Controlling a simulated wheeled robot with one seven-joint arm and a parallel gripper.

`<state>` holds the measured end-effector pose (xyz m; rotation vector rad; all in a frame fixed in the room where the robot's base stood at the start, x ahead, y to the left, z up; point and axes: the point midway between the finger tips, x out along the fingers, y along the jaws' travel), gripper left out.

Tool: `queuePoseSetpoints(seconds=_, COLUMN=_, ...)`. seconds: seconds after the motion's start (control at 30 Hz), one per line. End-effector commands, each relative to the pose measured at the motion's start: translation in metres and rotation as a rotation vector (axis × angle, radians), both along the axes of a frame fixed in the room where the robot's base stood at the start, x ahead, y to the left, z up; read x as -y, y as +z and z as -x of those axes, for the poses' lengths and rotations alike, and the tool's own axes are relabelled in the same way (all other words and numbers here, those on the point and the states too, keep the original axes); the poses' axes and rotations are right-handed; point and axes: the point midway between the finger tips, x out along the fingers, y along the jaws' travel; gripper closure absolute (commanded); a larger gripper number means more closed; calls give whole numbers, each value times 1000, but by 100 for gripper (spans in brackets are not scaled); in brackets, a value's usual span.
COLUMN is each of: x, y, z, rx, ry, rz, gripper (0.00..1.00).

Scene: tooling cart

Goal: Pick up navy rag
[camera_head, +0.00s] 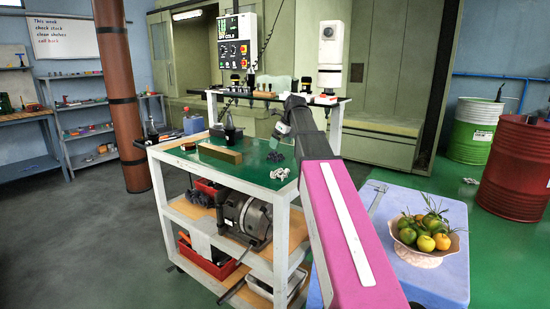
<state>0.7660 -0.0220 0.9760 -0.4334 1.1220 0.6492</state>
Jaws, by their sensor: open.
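A small dark, crumpled cloth, which looks like the navy rag (275,156), lies on the green top of the tooling cart (257,174). My pink arm reaches in from the bottom right, over the cart's right side. My gripper (281,130) is at its far end, small in view, a little above the rag in the picture. It is open, and I see nothing held in it. The fingertips are too small to make out clearly, and I cannot tell its exact height over the top.
Silvery metal parts (280,173) lie just in front of the rag. A wooden block (220,153) and a dark holder (233,132) stand to its left. A fruit bowl (428,255) stands on a blue surface at the right. A brown column (122,100) rises behind the cart's left.

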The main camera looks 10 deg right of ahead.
Motion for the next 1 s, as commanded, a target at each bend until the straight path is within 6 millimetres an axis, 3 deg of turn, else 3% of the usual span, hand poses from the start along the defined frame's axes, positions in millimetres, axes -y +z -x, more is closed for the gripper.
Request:
queuePoseSetpoints(seconds=0.37, x=-9, y=-30, z=-10, rx=-1, ry=0, rz=1, gripper=3)
queuePoseSetpoints(seconds=0.6, x=-18, y=-60, z=-20, rx=-1, ry=0, rz=0, gripper=3)
queuePoseSetpoints(seconds=0.87, x=-19, y=-64, z=-21, rx=1, ry=0, rz=1, gripper=3)
queuePoseSetpoints(seconds=0.9, x=-19, y=-64, z=-21, rx=1, ry=0, rz=1, gripper=6)
queuePoseSetpoints(seconds=1.0, x=-19, y=-64, z=-21, rx=1, ry=0, rz=1, gripper=39)
